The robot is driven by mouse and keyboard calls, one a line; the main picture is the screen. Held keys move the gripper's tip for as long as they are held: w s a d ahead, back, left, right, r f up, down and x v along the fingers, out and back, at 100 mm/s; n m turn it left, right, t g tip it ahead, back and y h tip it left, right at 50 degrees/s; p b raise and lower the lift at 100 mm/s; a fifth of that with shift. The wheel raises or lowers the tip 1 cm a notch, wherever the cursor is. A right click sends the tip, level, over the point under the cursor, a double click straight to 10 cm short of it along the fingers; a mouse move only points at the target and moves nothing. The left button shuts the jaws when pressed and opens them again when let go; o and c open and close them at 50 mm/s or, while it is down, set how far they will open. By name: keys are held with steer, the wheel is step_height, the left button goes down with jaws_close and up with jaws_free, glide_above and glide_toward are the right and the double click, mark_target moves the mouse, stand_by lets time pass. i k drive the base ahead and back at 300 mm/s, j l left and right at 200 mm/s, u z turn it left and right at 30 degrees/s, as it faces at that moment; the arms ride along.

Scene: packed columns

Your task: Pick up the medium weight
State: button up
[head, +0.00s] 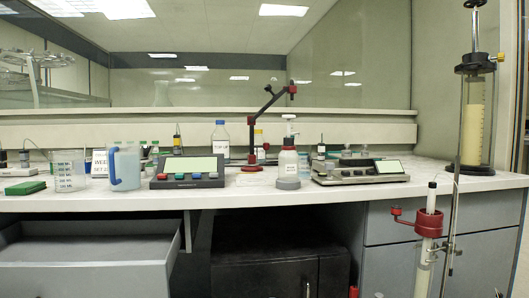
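I cannot pick out a medium weight with certainty in the head view. A white box (99,164) at the left of the bench has a partly hidden label that seems to begin "WEI" and "SET". It stands behind a blue-handled jug (126,167). A small grey disc (287,184) lies near the bench's front edge, before a white bottle; I cannot tell whether it is a weight. My gripper is not in view.
The white bench (240,196) holds a beaker (68,170), a control box with a screen (188,172), a pump bottle (288,160), a balance-like instrument (360,171) and a jointed black stand (262,125). A tall column (477,120) and a red-clamped column (430,222) stand right. A drawer (90,262) is open below left.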

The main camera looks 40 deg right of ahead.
mark_target(364, 152)
steer(key=z, duration=1.8)
steer(key=i+l+u, duration=0.2)
steer(key=i, duration=0.05)
